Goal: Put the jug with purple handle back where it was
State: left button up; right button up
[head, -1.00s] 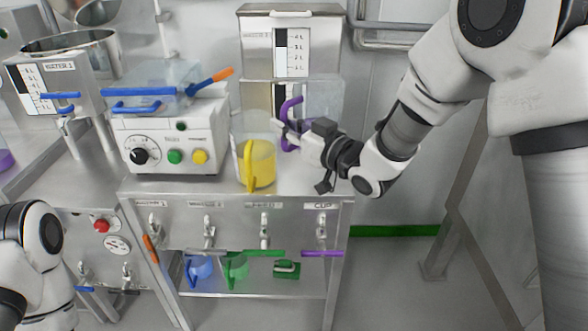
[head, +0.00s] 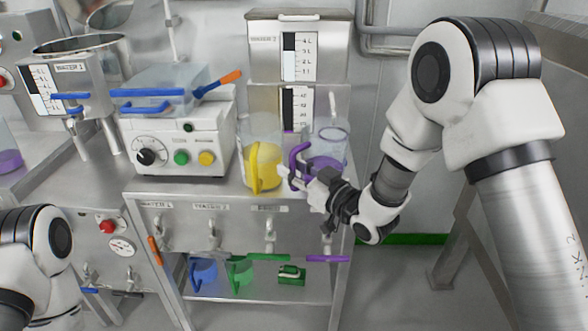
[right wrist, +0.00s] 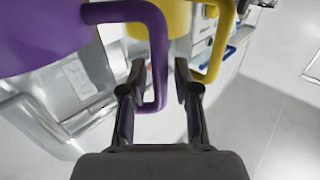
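The clear jug with purple handle (head: 330,142) is upright at the right end of the steel counter, with purple contents low inside. My right gripper and wrist hide its base, so I cannot tell whether it rests on the counter. My right gripper (head: 288,178) is at its purple handle (head: 297,160). In the right wrist view, the handle (right wrist: 159,62) passes between the two fingers of the gripper (right wrist: 160,80), with gaps showing beside it. The gripper looks open around the handle. My left gripper is out of view; only part of that arm shows at lower left.
A jug with yellow handle (head: 263,168) stands close on the left. A white machine with knobs (head: 178,143) is farther left. A steel tank with a level scale (head: 265,45) rises behind. Blue (head: 203,271) and green (head: 239,270) jugs sit on the shelf below.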

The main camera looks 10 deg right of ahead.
jog(key=shift+r, duration=0.3)
jog(key=v, duration=1.2)
jog(key=s+d+f+m+g+h, duration=0.1)
jog(key=s+f+m+g+h, duration=0.25)
jog(key=f, duration=1.05)
jog(key=s+d+f+g+h, duration=0.15)
jog(key=s+f+g, duration=0.45)
jog(key=f, duration=0.7)
jog(key=s+d+f+m+g+h, duration=0.1)
jog(key=s+f+g+h, duration=0.1)
jog(key=s+f, duration=0.3)
jog(key=s+d+f+m+g+h, duration=0.1)
jog(key=s+f+g, duration=0.3)
jog(key=s, duration=0.9)
notch_tip(320, 180, down, 2)
jog(key=shift+m+h, duration=0.35)
jog(key=shift+h, duration=0.05)
